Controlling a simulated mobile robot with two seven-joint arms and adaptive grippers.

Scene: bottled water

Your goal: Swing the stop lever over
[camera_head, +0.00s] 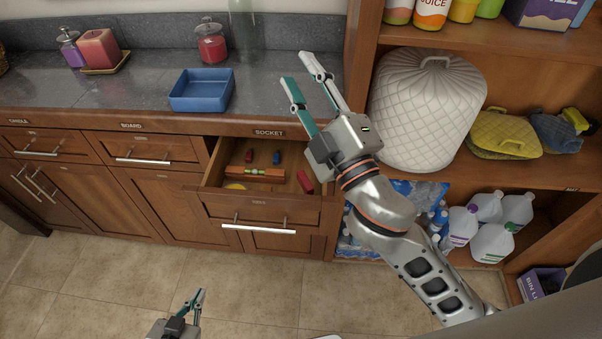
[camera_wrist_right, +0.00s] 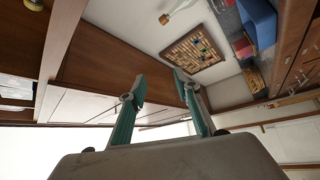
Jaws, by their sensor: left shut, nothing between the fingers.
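I cannot make out a stop lever in either view. My right gripper (camera_head: 296,68) is open and empty, raised in front of the counter, above and to the right of the open drawer. Its two spread fingers also show in the right wrist view (camera_wrist_right: 160,82), with nothing between them. My left gripper (camera_head: 200,293) is low at the bottom of the head view, over the tiled floor. It is shut and empty, and most of its arm is out of frame.
The drawer (camera_head: 262,209) labelled SOCKET stands open with several small red, blue and orange pieces inside. A blue tray (camera_head: 202,90) and red jar (camera_head: 212,45) stand on the counter. A shelf unit (camera_head: 355,60) stands at right. The floor at left is clear.

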